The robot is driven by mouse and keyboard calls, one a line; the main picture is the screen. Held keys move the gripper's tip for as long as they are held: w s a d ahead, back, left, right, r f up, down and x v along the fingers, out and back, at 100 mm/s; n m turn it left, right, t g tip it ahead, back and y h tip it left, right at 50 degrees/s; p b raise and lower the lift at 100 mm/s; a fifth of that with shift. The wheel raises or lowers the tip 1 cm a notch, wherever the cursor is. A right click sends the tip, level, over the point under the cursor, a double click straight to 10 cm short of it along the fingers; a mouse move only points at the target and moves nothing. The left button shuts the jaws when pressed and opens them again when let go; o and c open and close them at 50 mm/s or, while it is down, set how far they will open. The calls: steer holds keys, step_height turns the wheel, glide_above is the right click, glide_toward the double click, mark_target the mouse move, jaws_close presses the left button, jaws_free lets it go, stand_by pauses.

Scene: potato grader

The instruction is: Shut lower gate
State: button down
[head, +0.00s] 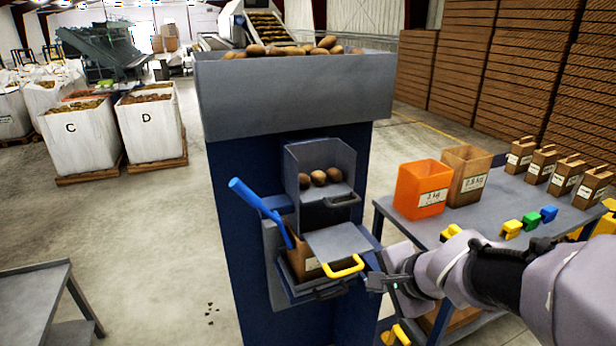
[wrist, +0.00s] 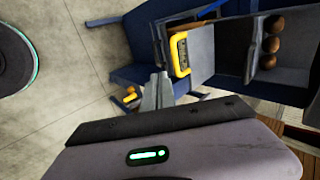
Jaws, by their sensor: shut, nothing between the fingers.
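The lower gate (head: 338,241) is a flat grey plate sticking out of the front of the blue grader column, with a yellow handle (head: 343,267) at its front edge. The yellow handle also shows in the wrist view (wrist: 180,54), just beyond my fingertips. My gripper (head: 372,283) is shut and empty, just right of the handle and slightly below it; I cannot tell whether it touches. In the wrist view my gripper (wrist: 160,88) points toward the handle. A brown paper bag (head: 301,262) stands under the plate, partly hidden by it.
Above the plate, an open grey chamber (head: 345,158) holds several potatoes (head: 319,179) over a dark handle (head: 341,201). A blue lever (head: 259,208) slants up at the left. A table (head: 510,210) with an orange bin (head: 422,190) stands at right.

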mark_target(329, 242)
steer(key=w+a+f+b, duration=0.1)
steer(key=w+a+f, duration=0.1)
steer(key=w, duration=0.3)
steer(key=shift+w+f, duration=0.4)
steer(key=shift+f, duration=0.3)
steer(key=shift+a, duration=0.1)
steer(key=shift+w+a+r, duration=0.1)
steer(key=shift+w, duration=0.3)
steer(key=w+a+p, duration=0.1)
steer(key=w, duration=0.2)
steer(key=w+a+p, duration=0.1)
steer(key=w, duration=0.3)
steer(key=w+a+p, duration=0.1)
steer(key=w+p, duration=0.1)
steer(key=w, duration=0.1)
steer(key=shift+w+a, duration=0.25)
steer(key=shift+w, duration=0.15)
steer(key=shift+s+d, duration=0.1)
